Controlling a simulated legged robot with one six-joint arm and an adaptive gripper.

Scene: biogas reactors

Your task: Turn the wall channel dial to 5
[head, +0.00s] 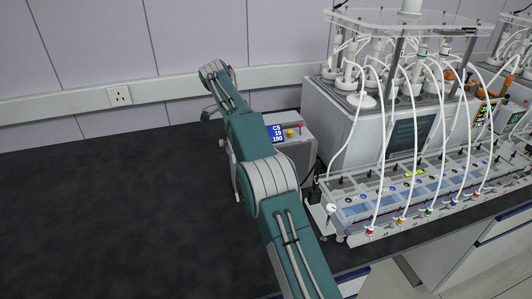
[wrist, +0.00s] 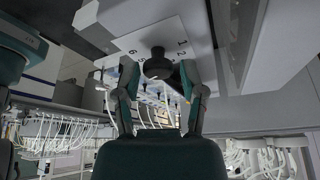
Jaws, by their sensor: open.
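The wall channel dial is a dark round knob (wrist: 158,52) on a white plate (wrist: 128,42) with numbers in the wrist view. A 1 and a 2 show on the right of the plate, and a 6 on the left. My gripper (wrist: 157,66) is open, with one finger on each side of the knob. I cannot tell whether the fingers touch it. The knob's pointer is not clear. In the head view my arm hides the dial, and only a little of my gripper (head: 208,113) shows near the wall.
A grey box (head: 297,150) with a blue display (head: 276,132), seeming to read C5, 19, 190, stands just right of my arm. A reactor unit (head: 385,125) with white tubes fills the right. A wall socket (head: 119,95) is at left. The dark bench (head: 100,210) is clear at left.

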